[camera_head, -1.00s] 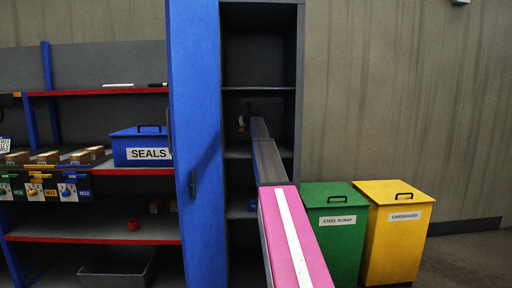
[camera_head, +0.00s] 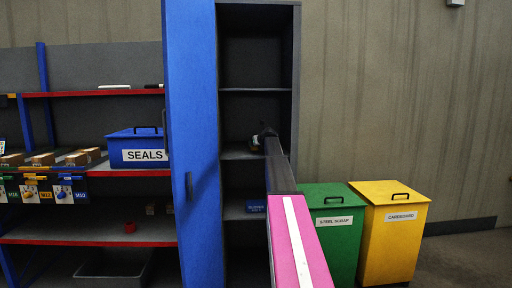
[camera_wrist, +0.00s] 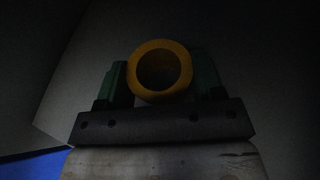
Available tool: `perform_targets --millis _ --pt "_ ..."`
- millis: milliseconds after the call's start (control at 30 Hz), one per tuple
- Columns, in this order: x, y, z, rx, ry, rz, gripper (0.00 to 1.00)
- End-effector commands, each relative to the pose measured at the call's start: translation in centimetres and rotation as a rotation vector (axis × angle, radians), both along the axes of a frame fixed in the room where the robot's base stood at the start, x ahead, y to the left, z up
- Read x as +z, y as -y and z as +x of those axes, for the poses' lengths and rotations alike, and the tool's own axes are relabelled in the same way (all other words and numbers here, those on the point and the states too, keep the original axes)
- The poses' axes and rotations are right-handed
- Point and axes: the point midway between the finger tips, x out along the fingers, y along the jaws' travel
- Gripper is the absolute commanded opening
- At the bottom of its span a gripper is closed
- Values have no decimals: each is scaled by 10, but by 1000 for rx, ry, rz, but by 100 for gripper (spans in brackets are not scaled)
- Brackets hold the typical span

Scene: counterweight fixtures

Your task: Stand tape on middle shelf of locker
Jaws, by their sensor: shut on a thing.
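The locker (camera_head: 298,60) stands open, with its blue door (camera_head: 190,120) swung out at left. Its dark middle shelf (camera_head: 236,153) shows left of my arm. My gripper (camera_head: 256,142) is inside the locker, just above the middle shelf's level; whether its load touches the shelf is unclear. In the wrist view my green-fingered gripper (camera_wrist: 160,85) is shut on the yellow tape (camera_wrist: 137,71), a ring with its round hole facing the camera. The tape is small and dark in the head view, partly hidden by my gripper.
A blue item (camera_head: 256,208) lies on the locker's lower shelf. Green (camera_head: 332,240) and yellow (camera_head: 395,235) bins stand right of the locker. Left of the door, a rack holds the blue SEALS box (camera_head: 137,147) and several small bins. The upper locker compartment looks empty.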

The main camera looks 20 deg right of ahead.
Motion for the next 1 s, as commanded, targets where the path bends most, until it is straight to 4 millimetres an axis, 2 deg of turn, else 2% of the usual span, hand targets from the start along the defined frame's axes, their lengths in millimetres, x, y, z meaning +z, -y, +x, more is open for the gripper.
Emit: perform_targets --millis 100,267,300,367,400,767,1000 --pt "-13 0 0 -1 0 0 31" --pt "-13 0 0 -1 1 -1 31" --pt "-13 0 0 -1 0 -1 65" --pt "-13 0 0 -1 0 -1 84" --pt "-13 0 0 -1 0 -1 87" --pt "-12 0 -3 -1 0 -1 87" --pt "-3 2 -27 -1 1 -1 87"
